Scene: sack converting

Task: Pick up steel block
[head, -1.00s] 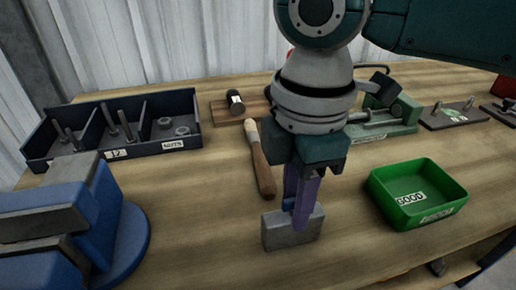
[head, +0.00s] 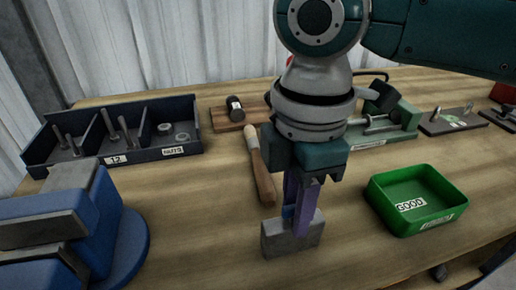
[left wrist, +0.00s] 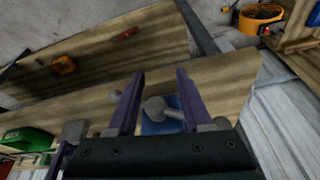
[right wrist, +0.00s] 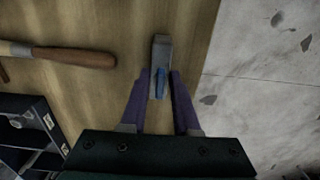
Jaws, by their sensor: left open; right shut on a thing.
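The steel block (head: 278,242) is a grey block at the front middle of the bench in the head view. My right gripper (head: 299,213) points down at it, its purple fingers shut on it. In the right wrist view the block (right wrist: 161,46) shows at the fingertips, with a blue part (right wrist: 160,84) between the fingers. Whether the block touches the bench is hard to tell. In the left wrist view my left gripper (left wrist: 160,76) is open, with a blue vise and its grey bar (left wrist: 158,106) beyond the fingers. My left gripper is outside the head view.
A blue vise (head: 100,218) stands at the front left. A dark divided bin (head: 135,156) holds bolts and nuts. A wooden-handled tool (head: 262,170) lies just behind the block. A green tray marked GOOD (head: 435,216) stands to the right. The bench between block and tray is clear.

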